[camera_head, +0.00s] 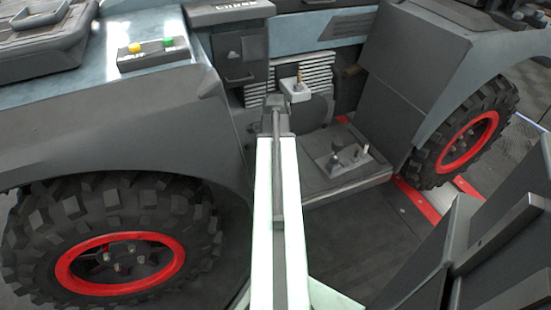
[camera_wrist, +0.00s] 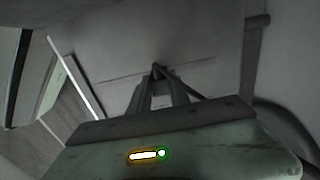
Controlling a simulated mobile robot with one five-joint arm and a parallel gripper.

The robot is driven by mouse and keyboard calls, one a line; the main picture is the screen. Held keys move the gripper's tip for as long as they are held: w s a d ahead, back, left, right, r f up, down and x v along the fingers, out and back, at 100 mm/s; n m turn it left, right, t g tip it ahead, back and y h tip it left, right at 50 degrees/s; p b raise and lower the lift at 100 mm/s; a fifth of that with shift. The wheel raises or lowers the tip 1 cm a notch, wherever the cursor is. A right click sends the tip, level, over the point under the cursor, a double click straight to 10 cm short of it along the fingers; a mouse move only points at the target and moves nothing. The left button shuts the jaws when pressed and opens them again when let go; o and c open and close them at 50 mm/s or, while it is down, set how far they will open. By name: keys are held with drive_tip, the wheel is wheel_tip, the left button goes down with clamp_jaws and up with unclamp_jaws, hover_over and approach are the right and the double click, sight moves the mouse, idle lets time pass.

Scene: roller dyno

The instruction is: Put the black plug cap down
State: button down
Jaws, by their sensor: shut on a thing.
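My gripper (camera_wrist: 160,78) shows in the wrist view, its two fingers close together. They are shut on a small dark thing (camera_wrist: 157,69) at their tips, which I take to be the black plug cap. Most of it is hidden by the fingers, and its shape is hard to tell. In the head view my arm reaches forward into the open bay between the two wheels. The gripper's fingers and the cap cannot be made out clearly there.
A light metal plate with knobs (camera_head: 345,158) lies on a ledge right of my arm. Big red-rimmed tyres stand at left (camera_head: 115,240) and right (camera_head: 465,135). A ribbed grille (camera_head: 315,75) is behind the arm. A panel with yellow and green buttons (camera_head: 152,47) is at upper left.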

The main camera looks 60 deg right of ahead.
drive_tip(key=shift+f, duration=0.3)
drive_tip(key=c, duration=1.2)
unclamp_jaws()
drive_tip(key=shift+r, duration=0.1)
wheel_tip(320, 180, up, 13)
drive_tip(key=p, duration=1.3)
drive_tip(key=shift+r, duration=0.15)
